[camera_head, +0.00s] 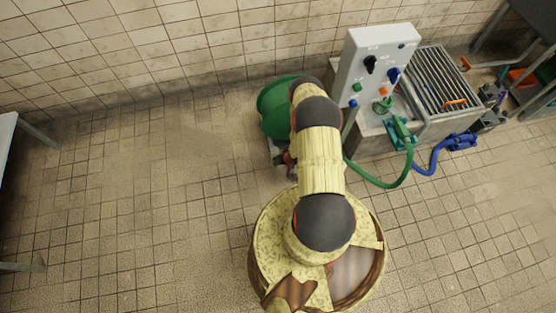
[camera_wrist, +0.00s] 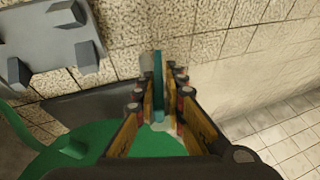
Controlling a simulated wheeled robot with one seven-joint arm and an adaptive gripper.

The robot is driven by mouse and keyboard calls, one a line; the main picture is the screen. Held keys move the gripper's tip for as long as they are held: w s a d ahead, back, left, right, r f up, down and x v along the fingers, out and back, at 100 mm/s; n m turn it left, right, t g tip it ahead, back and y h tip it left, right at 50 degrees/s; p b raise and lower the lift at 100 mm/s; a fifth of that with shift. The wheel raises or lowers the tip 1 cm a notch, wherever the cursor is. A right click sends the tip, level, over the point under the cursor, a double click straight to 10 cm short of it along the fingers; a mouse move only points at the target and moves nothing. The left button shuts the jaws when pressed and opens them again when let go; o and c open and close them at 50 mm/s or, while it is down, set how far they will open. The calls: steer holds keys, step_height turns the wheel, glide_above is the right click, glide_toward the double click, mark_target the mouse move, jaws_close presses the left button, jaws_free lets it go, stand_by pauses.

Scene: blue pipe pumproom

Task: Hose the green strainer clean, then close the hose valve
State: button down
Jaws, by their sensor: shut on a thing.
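My gripper (camera_wrist: 160,92) is shut on a thin upright teal bar (camera_wrist: 158,80) in the wrist view; which object the bar belongs to is unclear. A large rounded green body (camera_wrist: 85,152) lies below the fingers. In the head view a green rounded body (camera_head: 276,104) shows left of my arm, which hides most of my gripper. A small green cup-like piece (camera_head: 382,105), possibly the strainer, is in front of the control box. A green hose (camera_head: 398,182) curves from behind my arm up to a green fitting (camera_head: 402,132). I cannot tell which part is the hose valve.
A grey control box (camera_head: 362,55) with knobs stands beside a basin with a metal grate (camera_head: 440,82). A blue hose (camera_head: 428,165) and blue fitting (camera_head: 462,142) lie right. A grey bracket (camera_wrist: 52,40) is near the wall.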

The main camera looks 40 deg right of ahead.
steer(key=shift+h+p, duration=0.3)
steer(key=shift+p, duration=0.05)
steer(key=shift+g+h, duration=0.7)
steer(key=shift+h, duration=0.2)
steer(key=c, duration=2.1)
jaws_free()
steer(key=shift+s, duration=0.1)
steer(key=shift+o, duration=0.5)
steer(key=shift+o, duration=0.4)
steer(key=shift+n, duration=0.3)
steer(key=shift+a+r, duration=0.1)
steer(key=shift+r, duration=0.05)
